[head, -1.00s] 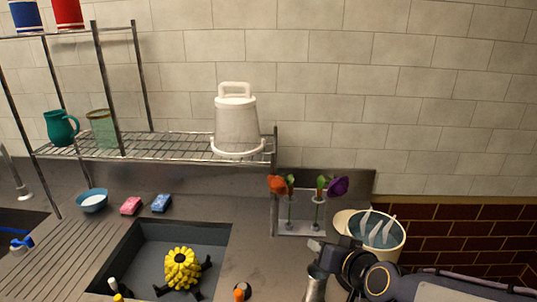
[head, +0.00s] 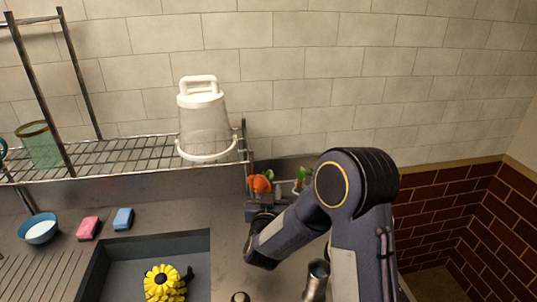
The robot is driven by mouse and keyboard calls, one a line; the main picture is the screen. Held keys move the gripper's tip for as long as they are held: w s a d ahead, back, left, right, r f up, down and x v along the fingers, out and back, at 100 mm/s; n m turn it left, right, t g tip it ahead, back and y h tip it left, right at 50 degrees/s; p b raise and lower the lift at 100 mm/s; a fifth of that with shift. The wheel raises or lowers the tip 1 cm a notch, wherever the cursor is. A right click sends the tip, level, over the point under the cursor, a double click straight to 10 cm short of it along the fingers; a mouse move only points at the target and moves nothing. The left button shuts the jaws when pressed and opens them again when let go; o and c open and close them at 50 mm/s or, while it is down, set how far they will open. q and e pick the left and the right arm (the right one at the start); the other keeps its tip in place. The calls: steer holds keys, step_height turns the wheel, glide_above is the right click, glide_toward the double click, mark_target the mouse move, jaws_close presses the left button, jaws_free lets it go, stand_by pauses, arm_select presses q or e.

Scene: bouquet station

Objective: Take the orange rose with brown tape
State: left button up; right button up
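The orange rose (head: 260,184) stands in the holder behind the counter, with green leaves beside it. Its stem is mostly hidden behind my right gripper, and no brown tape can be made out. My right gripper (head: 264,205) is at the stem, just below the bloom. Its fingers are small and partly hidden, so whether they are closed on the stem is unclear. A second stem with green leaves (head: 302,178) is right of the rose; its bloom is hidden by my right arm. My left gripper is not in view.
A wire shelf (head: 110,157) with a white lidded container (head: 203,120) is left of and above the rose. A metal vase (head: 316,280) stands close to my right arm.

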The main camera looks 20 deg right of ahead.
mark_target(270, 186)
steer(key=x, duration=0.3)
steer(key=shift+w+d+p, duration=0.1)
steer(key=shift+w+p, duration=0.05)
steer(key=shift+p, duration=0.25)
jaws_close()
